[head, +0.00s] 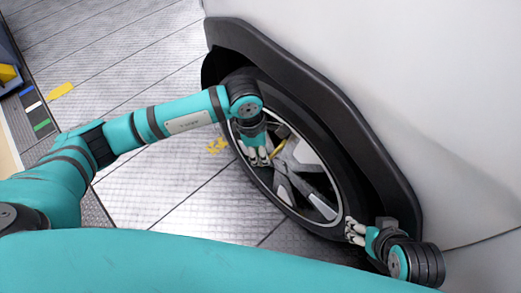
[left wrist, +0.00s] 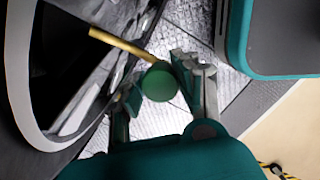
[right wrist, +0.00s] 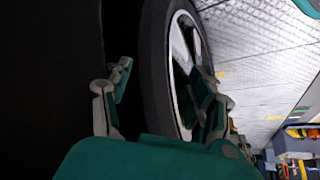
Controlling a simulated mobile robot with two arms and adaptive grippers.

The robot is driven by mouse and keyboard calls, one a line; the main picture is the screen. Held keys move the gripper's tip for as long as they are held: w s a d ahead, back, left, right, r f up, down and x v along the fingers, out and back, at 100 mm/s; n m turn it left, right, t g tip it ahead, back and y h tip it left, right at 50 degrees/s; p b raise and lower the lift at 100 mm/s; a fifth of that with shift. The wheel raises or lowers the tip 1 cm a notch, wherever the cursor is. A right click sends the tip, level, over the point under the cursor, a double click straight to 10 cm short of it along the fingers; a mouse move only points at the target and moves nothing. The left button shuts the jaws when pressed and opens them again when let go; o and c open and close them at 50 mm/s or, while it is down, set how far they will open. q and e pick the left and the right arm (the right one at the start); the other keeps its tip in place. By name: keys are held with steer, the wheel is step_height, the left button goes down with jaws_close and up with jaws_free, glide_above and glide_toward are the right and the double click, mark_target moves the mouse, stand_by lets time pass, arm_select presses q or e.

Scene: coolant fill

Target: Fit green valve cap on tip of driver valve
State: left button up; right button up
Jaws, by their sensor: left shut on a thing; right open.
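The green valve cap (left wrist: 158,82) is between the fingertips of my left gripper (left wrist: 150,85), which is shut on it. The brass driver valve (left wrist: 118,44) slants out from the wheel, and its tip ends right behind the cap's upper edge. I cannot tell whether cap and tip touch. In the head view my left gripper (head: 258,158) is at the wheel's left side, beside the brass valve (head: 281,134); the cap is hidden there. My right gripper (head: 356,231) is open and empty at the tire's lower right edge; it also shows in the right wrist view (right wrist: 168,92).
The wheel (head: 287,187) with grey spokes sits under a black fender arch (head: 300,85) of the white car body (head: 430,90). Part of the tire (right wrist: 155,75) lies between my right fingers.

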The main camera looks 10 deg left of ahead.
mark_target(360, 209)
arm_select(q)
steer(key=shift+f, duration=0.3)
arm_select(e)
steer(key=shift+w+a+r+t, duration=0.2)
steer(key=shift+w+t, duration=0.1)
steer(key=shift+w, duration=0.2)
steer(key=shift+w+a+r+t, duration=0.15)
steer(key=shift+w+t, duration=0.15)
steer(key=shift+w, duration=0.2)
arm_select(q)
steer(key=shift+f+b, duration=0.1)
steer(key=shift+b, duration=0.2)
arm_select(e)
steer(key=shift+w+a+r+t, duration=0.1)
steer(key=shift+w+r+t, duration=0.2)
steer(key=shift+w, duration=0.15)
arm_select(q)
steer(key=o, duration=0.8)
steer(key=r, duration=0.4)
steer(key=a+r, duration=0.1)
steer(key=r, duration=0.7)
steer(key=shift+s+a, duration=0.2)
steer(key=shift+a, duration=0.2)
steer(key=shift+f, duration=0.1)
arm_select(e)
steer(key=shift+s+f, duration=0.1)
